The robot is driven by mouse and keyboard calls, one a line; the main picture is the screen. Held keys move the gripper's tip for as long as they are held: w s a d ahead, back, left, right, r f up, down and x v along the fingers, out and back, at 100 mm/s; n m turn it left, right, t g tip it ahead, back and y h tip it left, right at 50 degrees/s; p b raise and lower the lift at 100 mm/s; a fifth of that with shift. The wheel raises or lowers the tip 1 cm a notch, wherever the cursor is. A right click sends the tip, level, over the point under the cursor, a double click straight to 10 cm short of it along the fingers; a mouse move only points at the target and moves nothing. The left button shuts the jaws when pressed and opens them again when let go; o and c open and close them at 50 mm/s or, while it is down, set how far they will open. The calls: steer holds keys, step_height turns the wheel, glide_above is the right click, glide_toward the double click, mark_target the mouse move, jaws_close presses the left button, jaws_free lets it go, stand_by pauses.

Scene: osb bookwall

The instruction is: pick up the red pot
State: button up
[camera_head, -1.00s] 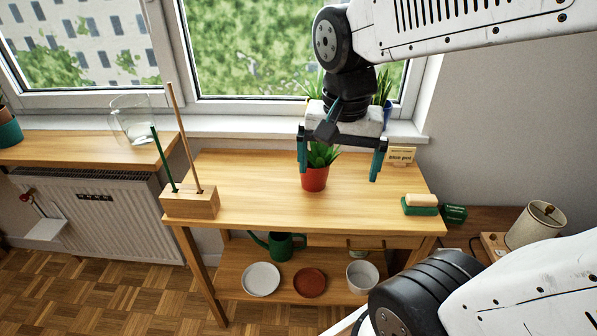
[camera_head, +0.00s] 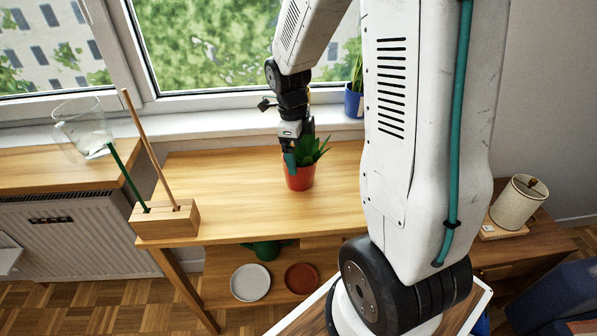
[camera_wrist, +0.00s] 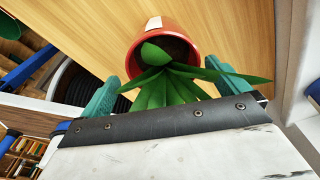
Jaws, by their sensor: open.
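The red pot (camera_head: 299,179) holds a green leafy plant and stands upright on the wooden table (camera_head: 235,190). In the head view my gripper (camera_head: 290,163) is at the pot's upper left side, its finger overlapping the pot's rim. In the wrist view the pot (camera_wrist: 163,40) lies ahead of my gripper (camera_wrist: 160,88), whose two teal fingers are apart. The plant's leaves spread between and over the fingers. I cannot tell whether a finger touches the pot.
A wooden block (camera_head: 165,219) with two upright sticks stands at the table's left end. A blue pot (camera_head: 354,100) is on the windowsill behind. Plates (camera_head: 250,283) lie on the lower shelf. My arm hides the table's right side.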

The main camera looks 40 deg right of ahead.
mark_target(301, 166)
steer(key=shift+d+f, duration=0.15)
steer(key=shift+f, duration=1.05)
steer(key=shift+d+f, duration=0.15)
steer(key=shift+f, duration=1.05)
